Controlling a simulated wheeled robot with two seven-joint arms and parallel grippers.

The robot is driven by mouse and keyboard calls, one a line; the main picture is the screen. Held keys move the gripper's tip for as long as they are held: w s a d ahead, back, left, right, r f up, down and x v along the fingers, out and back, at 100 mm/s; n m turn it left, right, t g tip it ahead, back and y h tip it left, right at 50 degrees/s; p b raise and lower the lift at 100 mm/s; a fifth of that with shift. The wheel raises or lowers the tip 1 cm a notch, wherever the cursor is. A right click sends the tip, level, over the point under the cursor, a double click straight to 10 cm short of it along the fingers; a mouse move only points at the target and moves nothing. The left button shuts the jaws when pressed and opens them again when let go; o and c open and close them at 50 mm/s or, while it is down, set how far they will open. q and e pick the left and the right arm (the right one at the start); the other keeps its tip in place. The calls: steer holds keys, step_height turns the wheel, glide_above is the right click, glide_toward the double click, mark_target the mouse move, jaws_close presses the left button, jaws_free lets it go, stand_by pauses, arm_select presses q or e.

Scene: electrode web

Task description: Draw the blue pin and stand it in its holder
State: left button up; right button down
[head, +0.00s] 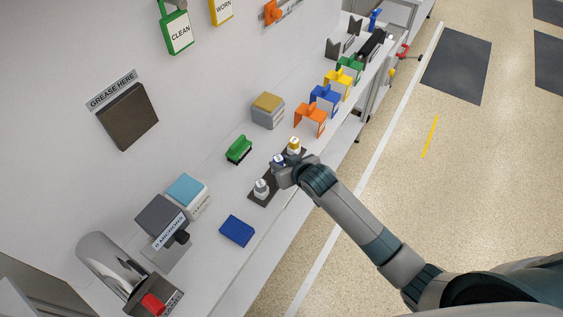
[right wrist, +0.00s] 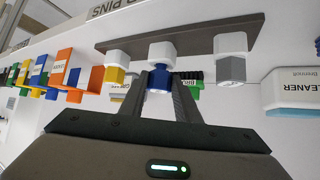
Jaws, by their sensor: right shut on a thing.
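The blue pin (right wrist: 158,78) has a blue part and a white six-sided part (right wrist: 162,52), which meets a dark plate (right wrist: 190,36). My right gripper (right wrist: 160,82) is shut on the blue part, one finger on each side. In the head view, the right gripper (head: 283,165) is over the middle of the dark plate (head: 258,201) and largely hides the blue pin (head: 278,160). A yellow pin (head: 294,146) and a grey pin (head: 261,187) stand on the plate on either side. I cannot tell which thing is the blue pin's holder. My left gripper is not in view.
Orange (head: 310,119), blue (head: 325,98), yellow (head: 339,82) and green (head: 350,68) brackets line the bench beyond the plate. A green brush (head: 239,149) is near the wall. A blue pad (head: 237,230) lies in front of the plate. The floor at right is clear.

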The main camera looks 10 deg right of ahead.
steer(key=shift+f+b, duration=0.3)
steer(key=shift+f, duration=0.3)
steer(key=c, duration=1.3)
jaws_free()
steer(key=shift+o, duration=0.2)
steer(key=b+v, duration=0.3)
steer(key=v, duration=1.4)
steer(key=shift+s+b, duration=0.2)
steer(key=shift+b, duration=0.1)
